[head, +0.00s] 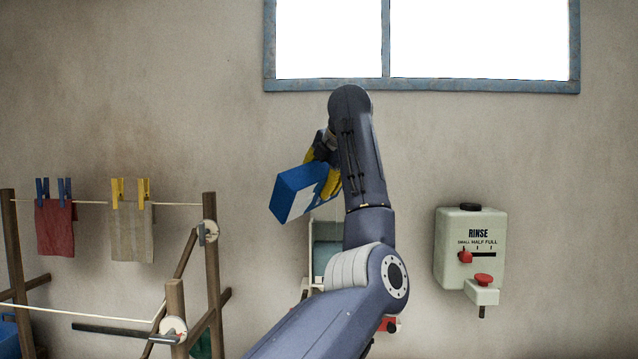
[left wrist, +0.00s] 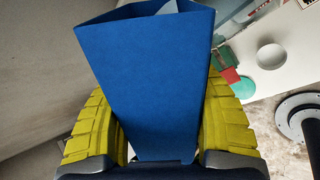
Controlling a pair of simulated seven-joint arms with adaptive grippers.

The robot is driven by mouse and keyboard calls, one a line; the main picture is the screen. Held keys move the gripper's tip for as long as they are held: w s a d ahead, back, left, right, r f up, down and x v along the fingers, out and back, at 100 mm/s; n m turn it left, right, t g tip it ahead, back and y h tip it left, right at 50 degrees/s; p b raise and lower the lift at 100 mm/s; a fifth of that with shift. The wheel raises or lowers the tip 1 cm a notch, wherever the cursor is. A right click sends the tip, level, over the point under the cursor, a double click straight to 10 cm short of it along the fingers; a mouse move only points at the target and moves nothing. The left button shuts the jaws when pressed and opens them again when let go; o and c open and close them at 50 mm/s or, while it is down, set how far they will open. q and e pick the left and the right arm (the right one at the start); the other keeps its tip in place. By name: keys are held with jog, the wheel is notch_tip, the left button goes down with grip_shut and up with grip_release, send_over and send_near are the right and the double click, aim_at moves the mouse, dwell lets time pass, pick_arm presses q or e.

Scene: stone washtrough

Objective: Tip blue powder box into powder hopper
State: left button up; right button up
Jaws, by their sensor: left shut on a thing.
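The blue powder box (head: 295,188) is held in the air, tilted, in front of the wall in the head view. My left gripper (head: 325,180) is shut on it, with yellow finger pads on either side. In the left wrist view the blue box (left wrist: 150,75) fills the middle between the pads of the left gripper (left wrist: 160,125), and its far end looks open. A pale wall unit with a grey-green panel (head: 325,255) is below the box and to its right, mostly hidden by my left arm; it may be the powder hopper. My right gripper is out of view.
A rinse dispenser (head: 470,240) with red controls is on the wall at the right. A wooden drying rack (head: 213,275) with pegged red cloth (head: 55,228) and beige cloth (head: 132,232) stands at the left. A window (head: 420,86) is above.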

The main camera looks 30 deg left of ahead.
pick_arm(q)
jog(key=shift+w+d+f+m+g, duration=0.1)
jog(key=shift+w+f+m+g, duration=0.2)
jog(key=shift+f+g, duration=0.4)
dwell(2.2)
jog(key=shift+f, duration=0.3)
jog(key=shift+g, duration=0.3)
dwell(0.9)
jog(key=shift+w+f+y, duration=0.1)
jog(key=shift+f+y, duration=0.05)
jog(key=shift+y, duration=0.15)
jog(key=shift+w+f+m+g, duration=0.15)
jog(key=shift+m+g, duration=0.15)
